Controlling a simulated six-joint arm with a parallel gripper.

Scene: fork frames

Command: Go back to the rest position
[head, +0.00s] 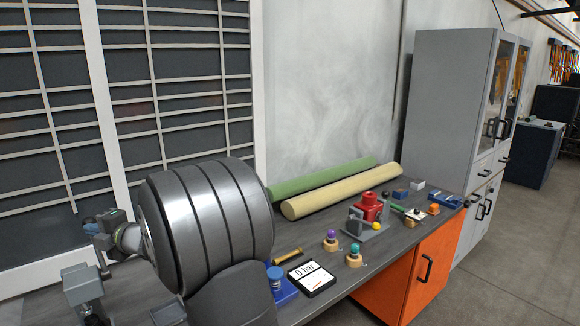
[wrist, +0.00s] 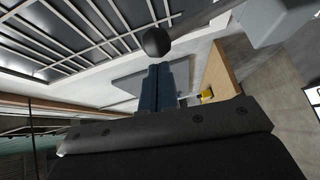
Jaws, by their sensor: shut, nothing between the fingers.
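In the wrist view my gripper (wrist: 168,82) shows as two dark blue-grey fingers side by side, closed together with nothing between them. They point away from the dark wrist housing at the bottom of that view. A dark round knob or ball shows just beyond the fingertips; I cannot tell what it belongs to. In the head view my arm's large grey link fills the lower left in front of the bench. Smaller parts of my arm show at the left edge, and the fingers cannot be made out there.
The bench (head: 305,243) holds a green roll (head: 325,180), a cream roll (head: 340,191), a red device (head: 369,207), knobs on wooden bases and a "0 bar" display (head: 311,279). A grey cabinet (head: 450,105) stands at the right. Barred window panels (head: 170,80) are behind my arm.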

